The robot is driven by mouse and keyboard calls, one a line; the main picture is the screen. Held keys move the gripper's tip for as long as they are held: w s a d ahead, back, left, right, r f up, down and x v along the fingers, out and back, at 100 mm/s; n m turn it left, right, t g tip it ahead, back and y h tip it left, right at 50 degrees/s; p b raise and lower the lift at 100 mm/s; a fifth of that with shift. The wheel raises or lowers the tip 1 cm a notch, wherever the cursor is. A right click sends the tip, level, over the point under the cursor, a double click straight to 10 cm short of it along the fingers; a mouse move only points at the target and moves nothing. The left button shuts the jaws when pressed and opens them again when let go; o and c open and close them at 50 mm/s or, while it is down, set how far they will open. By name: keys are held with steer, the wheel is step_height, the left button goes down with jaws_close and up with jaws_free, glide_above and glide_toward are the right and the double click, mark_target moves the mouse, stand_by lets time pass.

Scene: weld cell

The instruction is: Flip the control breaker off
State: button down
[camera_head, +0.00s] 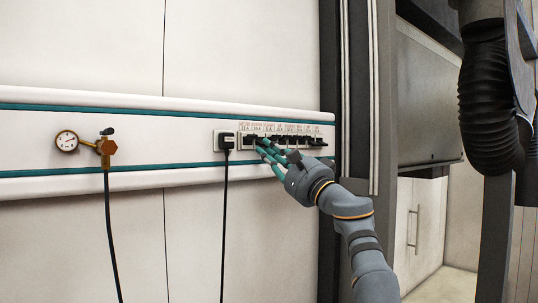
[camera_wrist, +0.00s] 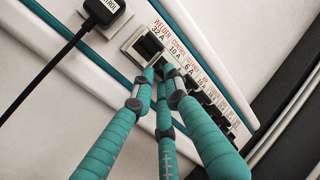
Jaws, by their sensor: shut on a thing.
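The breaker panel (camera_head: 243,127) sits on the white wall rail, with a row of black breakers under printed labels. In the wrist view the welder breaker (camera_wrist: 149,46) is the larger one at the row's left end, and the label CONTROL 10 A (camera_wrist: 178,50) is beside it. My gripper (camera_head: 264,148) reaches the left part of the row from the lower right. In the wrist view its teal fingers (camera_wrist: 161,76) are closed together at the control breaker, just right of the welder breaker. The fingertips cover most of the control breaker, so its lever position is hidden.
Other small breakers (camera_wrist: 209,97) run close beside my fingers to the right. A black plug (camera_head: 224,140) with a hanging cable is left of the panel. A brass gauge valve (camera_head: 104,147) with a hose is further left. A dark post (camera_head: 329,200) stands to the right.

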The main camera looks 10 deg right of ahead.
steer(key=c, duration=1.8)
jaws_free()
steer(key=shift+c, duration=0.2)
steer(key=shift+o, duration=0.5)
steer(key=shift+s+d, duration=0.1)
steer(key=v, duration=1.1)
steer(key=shift+s+d+f, duration=0.2)
steer(key=shift+s+d, duration=0.05)
steer(key=shift+s, duration=0.05)
steer(key=x, duration=1.2)
steer(key=shift+s+a, duration=0.1)
